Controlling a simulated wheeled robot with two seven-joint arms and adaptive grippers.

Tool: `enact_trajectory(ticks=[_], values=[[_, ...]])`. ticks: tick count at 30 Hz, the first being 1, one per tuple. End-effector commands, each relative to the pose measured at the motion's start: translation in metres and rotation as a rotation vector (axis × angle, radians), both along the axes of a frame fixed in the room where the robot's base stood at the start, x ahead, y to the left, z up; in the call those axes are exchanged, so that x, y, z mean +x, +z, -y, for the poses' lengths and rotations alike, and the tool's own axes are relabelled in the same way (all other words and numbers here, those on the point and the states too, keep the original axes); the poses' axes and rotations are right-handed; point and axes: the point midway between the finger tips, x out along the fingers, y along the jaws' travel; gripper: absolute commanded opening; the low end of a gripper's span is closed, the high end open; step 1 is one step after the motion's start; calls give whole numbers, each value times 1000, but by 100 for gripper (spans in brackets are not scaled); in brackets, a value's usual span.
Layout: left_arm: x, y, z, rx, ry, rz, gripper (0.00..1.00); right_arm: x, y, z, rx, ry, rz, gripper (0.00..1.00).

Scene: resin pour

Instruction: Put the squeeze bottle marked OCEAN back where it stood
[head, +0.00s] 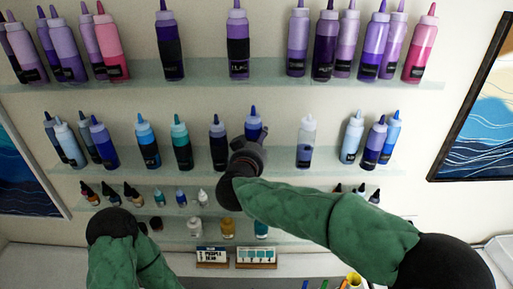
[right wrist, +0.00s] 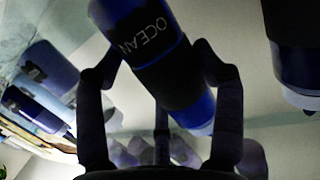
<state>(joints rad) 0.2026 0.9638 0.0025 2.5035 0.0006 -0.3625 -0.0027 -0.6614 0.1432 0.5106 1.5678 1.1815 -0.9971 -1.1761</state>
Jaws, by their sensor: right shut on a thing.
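The squeeze bottle marked OCEAN (right wrist: 150,45) is blue with a black band, and its lettering faces the right wrist camera. My right gripper (right wrist: 160,75) is shut on it, with one finger on each side. In the head view, the bottle's blue top (head: 253,122) shows above my right gripper (head: 247,150), which hides its lower part.
An upper shelf (head: 200,73) carries purple and pink bottles. Lower shelves hold small dropper bottles (head: 88,192) and jars (head: 194,228). Cards (head: 256,256) stand below. Framed pictures hang left (head: 25,180) and right (head: 485,120). Another dark bottle (right wrist: 293,45) is close at right in the wrist view.

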Motion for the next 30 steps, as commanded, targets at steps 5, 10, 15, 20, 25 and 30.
enact_trajectory(ticks=[5,10,15,20,25,30], values=[[0,4,0,0,0,0,92,3,-17,1,0,-2,1,37],[0,4,0,0,0,0,92,4,-20,0,0,0,3,37],[0,4,0,0,0,0,92,4,-21,0,0,0,2,37],[0,3,0,0,0,0,92,4,-24,0,0,0,0,88],[0,3,0,0,0,0,92,4,-24,0,0,0,0,92],[0,3,0,0,0,0,92,4,-23,0,0,0,0,92]])
